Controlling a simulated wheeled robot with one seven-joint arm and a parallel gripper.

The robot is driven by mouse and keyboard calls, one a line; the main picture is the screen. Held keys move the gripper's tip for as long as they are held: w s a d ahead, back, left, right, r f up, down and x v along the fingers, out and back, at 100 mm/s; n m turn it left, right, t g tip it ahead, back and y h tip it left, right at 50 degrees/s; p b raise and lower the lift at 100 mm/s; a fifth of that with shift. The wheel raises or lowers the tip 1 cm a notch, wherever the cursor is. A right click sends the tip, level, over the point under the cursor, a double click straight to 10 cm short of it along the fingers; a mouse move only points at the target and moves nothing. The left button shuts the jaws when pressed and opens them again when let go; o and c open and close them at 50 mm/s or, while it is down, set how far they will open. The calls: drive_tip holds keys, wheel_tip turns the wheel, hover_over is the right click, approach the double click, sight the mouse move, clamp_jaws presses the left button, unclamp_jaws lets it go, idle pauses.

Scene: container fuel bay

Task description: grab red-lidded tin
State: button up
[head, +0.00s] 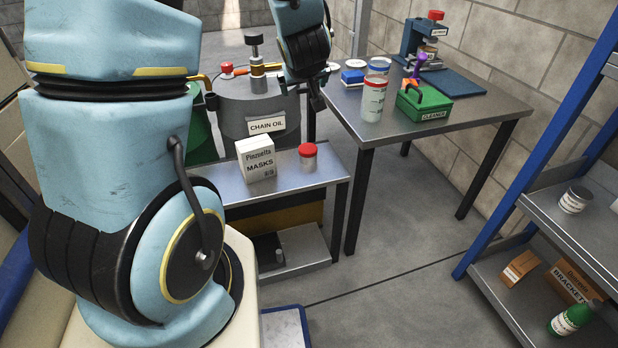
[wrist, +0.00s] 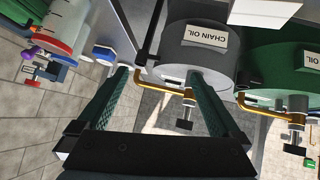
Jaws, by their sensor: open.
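A small tin with a red lid (head: 308,157) stands upright on the low metal bench, right of the masks box. I cannot make out the small tin there.
The masks box (head: 256,159) stands on the bench (head: 230,190). The grey chain oil drum (head: 258,105) is behind it. The higher table (head: 440,125) holds a green cleaner crate (head: 424,108) and several containers. A blue-framed shelf (head: 590,225) is at right. Floor between is clear.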

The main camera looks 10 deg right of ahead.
drive_tip(key=d+f+n+t+y+b, duration=0.1)
drive_tip(key=d+f+t+y+b, duration=0.2)
drive_tip(key=f+b, duration=0.9)
drive_tip(key=n+t+y+b, duration=0.2)
drive_tip(key=y+b, duration=0.1)
drive_tip(key=b, duration=0.7)
approach(312, 159)
drive_tip(key=x, duration=0.2)
drive_tip(key=shift+w+r, duration=0.15)
drive_tip(key=shift+w, duration=0.3)
drive_tip(key=shift+s+f+b, duration=0.4)
drive_tip(key=shift+f+b, duration=0.05)
drive_tip(key=shift+b, duration=0.15)
drive_tip(key=shift+y, duration=0.4)
drive_tip(key=b+x, duration=0.1)
drive_tip(key=x, duration=0.3)
drive_tip(key=shift+w, duration=0.15)
drive_tip(key=shift+b+x, duration=1.75)
drive_tip(key=shift+x, duration=1.45)
drive_tip(key=shift+w+d+r, duration=0.1)
drive_tip(key=shift+d+r, duration=0.1)
drive_tip(key=c, duration=1.5)
